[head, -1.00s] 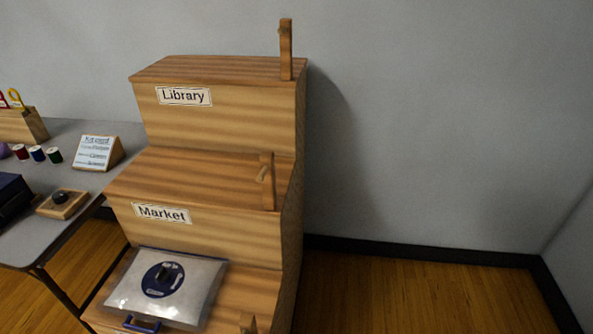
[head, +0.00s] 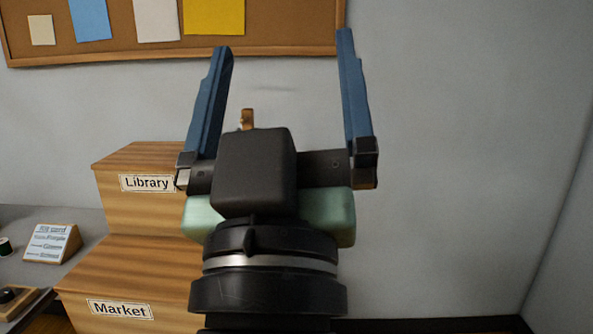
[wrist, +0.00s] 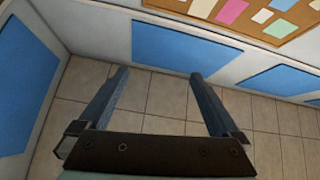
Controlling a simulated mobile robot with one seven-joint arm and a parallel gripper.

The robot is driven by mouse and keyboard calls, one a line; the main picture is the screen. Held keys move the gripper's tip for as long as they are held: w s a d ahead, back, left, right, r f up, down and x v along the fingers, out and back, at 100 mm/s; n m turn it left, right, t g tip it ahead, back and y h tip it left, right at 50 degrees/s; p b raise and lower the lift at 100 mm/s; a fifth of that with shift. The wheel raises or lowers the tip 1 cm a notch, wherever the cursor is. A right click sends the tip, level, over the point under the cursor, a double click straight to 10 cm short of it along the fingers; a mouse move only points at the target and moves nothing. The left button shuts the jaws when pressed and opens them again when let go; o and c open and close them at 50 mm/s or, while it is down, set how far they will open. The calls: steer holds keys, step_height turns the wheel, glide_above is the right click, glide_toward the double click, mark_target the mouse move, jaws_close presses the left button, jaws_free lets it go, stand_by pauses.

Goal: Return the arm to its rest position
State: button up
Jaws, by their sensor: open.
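My gripper (head: 283,65) is raised upright in the middle of the head view, its two blue fingers wide apart with nothing between them. It stands in front of the stepped wooden unit and hides part of it. In the wrist view my gripper (wrist: 158,80) is also open and empty, with bare tiled floor and wall panels beyond the fingers.
The wooden unit has a Library step (head: 115,185) and a Market step (head: 85,280) at the left. A grey table (head: 75,215) with a small sign (head: 50,243) stands further left. A cork board (head: 290,25) hangs above. The wall to the right is clear.

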steer(key=s+d+r+m+t+p, duration=0.1)
steer(key=s+r+p, duration=0.2)
steer(key=r+p, duration=1.8)
step_height(320, 180, up, 4)
steer(key=shift+s+r+m+t, duration=0.1)
steer(key=shift+s+m+t, duration=0.1)
steer(key=shift+m+t, duration=0.15)
